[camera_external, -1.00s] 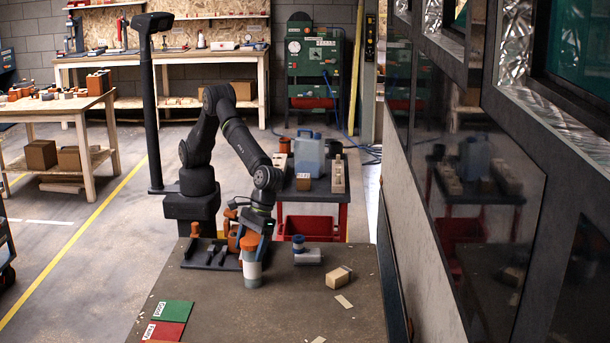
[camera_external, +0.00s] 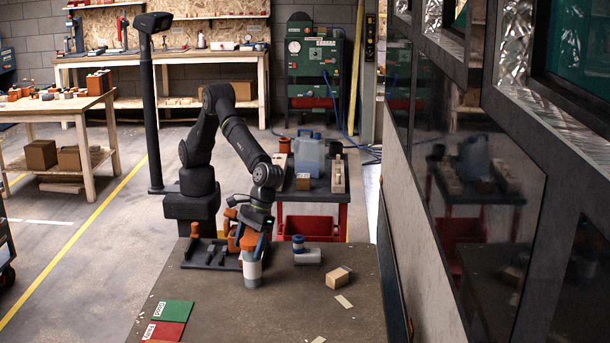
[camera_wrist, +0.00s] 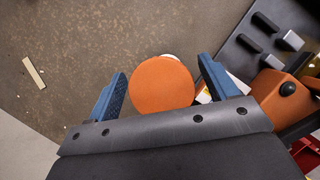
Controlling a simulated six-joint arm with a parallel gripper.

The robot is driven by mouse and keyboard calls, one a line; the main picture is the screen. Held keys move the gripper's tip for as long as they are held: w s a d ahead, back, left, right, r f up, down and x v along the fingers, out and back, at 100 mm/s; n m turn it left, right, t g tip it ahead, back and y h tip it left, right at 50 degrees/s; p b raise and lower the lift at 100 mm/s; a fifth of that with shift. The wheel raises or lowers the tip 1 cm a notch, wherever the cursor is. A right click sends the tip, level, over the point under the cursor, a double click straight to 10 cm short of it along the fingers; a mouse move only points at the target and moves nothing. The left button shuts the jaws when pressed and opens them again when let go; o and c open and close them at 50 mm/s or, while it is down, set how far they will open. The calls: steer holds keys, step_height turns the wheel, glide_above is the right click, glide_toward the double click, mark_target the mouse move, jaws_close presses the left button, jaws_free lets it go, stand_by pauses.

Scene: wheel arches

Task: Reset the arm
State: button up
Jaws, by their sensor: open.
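My black arm reaches over the near table, and my gripper (camera_wrist: 162,88) with blue fingers is open. In the wrist view an orange round top (camera_wrist: 160,84) lies between the two fingers, with a visible gap on at least the left side. In the external view this is an upright cylinder with an orange top and a grey-white lower part (camera_external: 252,272), standing on the table. My gripper (camera_external: 255,240) is at its top there. Whether any finger touches it cannot be told.
A dark tool rack (camera_external: 212,256) stands just left of the cylinder. A blue-capped item on a grey block (camera_external: 305,254) and a cardboard box (camera_external: 338,278) lie to the right. Green (camera_external: 172,313) and red (camera_external: 164,331) cards lie at front left. The front middle table is mostly clear.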

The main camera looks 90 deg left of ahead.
steer(key=shift+w+a+f, duration=0.1)
steer(key=shift+w+f, duration=0.05)
steer(key=shift+f, duration=0.35)
steer(key=v, duration=1.1)
steer(key=x, duration=1.2)
steer(key=shift+f, duration=0.1)
steer(key=r, duration=0.5)
steer(key=shift+s+r, duration=0.1)
steer(key=shift+s, duration=0.25)
steer(key=s+r, duration=0.7)
steer(key=s, duration=0.4)
steer(key=w+a+f+n+t, duration=0.1)
steer(key=w+a, duration=0.5)
steer(key=w, duration=0.6)
steer(key=w+a+f+n+t, duration=0.1)
steer(key=w+a+n, duration=0.5)
steer(key=w, duration=0.6)
steer(key=w+a+f+n+t+h, duration=0.1)
steer(key=w+a, duration=0.5)
steer(key=w, duration=0.7)
step_height(320, 180, down, 3)
steer(key=n+t, duration=0.1)
steer(key=n, duration=0.2)
steer(key=shift+a+r, duration=0.15)
steer(key=shift+a, duration=0.05)
